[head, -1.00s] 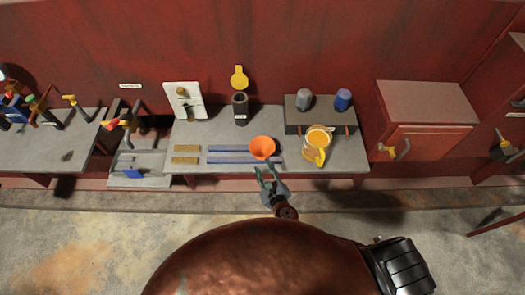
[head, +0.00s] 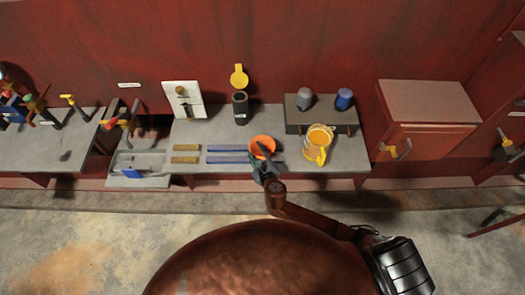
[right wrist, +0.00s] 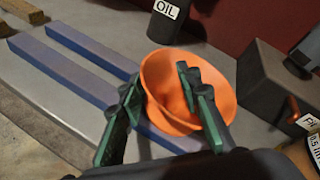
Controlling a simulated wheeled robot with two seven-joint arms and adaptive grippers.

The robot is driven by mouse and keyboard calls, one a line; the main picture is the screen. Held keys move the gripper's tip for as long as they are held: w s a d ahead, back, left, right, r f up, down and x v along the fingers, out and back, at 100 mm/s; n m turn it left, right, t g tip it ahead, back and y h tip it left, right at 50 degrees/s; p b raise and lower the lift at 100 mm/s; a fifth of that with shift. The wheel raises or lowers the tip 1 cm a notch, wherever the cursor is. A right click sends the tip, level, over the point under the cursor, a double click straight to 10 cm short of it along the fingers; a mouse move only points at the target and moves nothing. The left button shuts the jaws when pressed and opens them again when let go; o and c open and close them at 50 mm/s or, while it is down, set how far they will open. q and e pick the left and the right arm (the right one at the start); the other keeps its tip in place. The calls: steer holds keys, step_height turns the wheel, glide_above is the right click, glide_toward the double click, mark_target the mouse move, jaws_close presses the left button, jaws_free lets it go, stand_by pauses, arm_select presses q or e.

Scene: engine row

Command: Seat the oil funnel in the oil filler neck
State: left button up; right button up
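The orange oil funnel (head: 263,142) stands on the grey bench near its front edge, and it fills the middle of the right wrist view (right wrist: 165,75). My right gripper (head: 264,158) is at the funnel's near side. In the right wrist view its fingers (right wrist: 165,100) are apart, one outside the funnel's left side and one over or inside its bowl; I see no clear grip. The oil filler neck (head: 240,110) is a black upright cylinder behind the funnel, with a yellow cap (head: 239,76) raised above it. Its OIL label shows in the right wrist view (right wrist: 167,10). My left gripper is not in view.
Blue strips (head: 230,160) and tan blocks (head: 185,160) lie left of the funnel. A yellow-orange jug (head: 318,143) stands to its right, before a dark box (head: 295,118) bearing grey and blue caps. A white panel (head: 184,100) stands left of the neck. Bare bench separates funnel and neck.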

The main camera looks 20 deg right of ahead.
steer(key=shift+c, duration=0.3)
jaws_close()
stand_by(0.5)
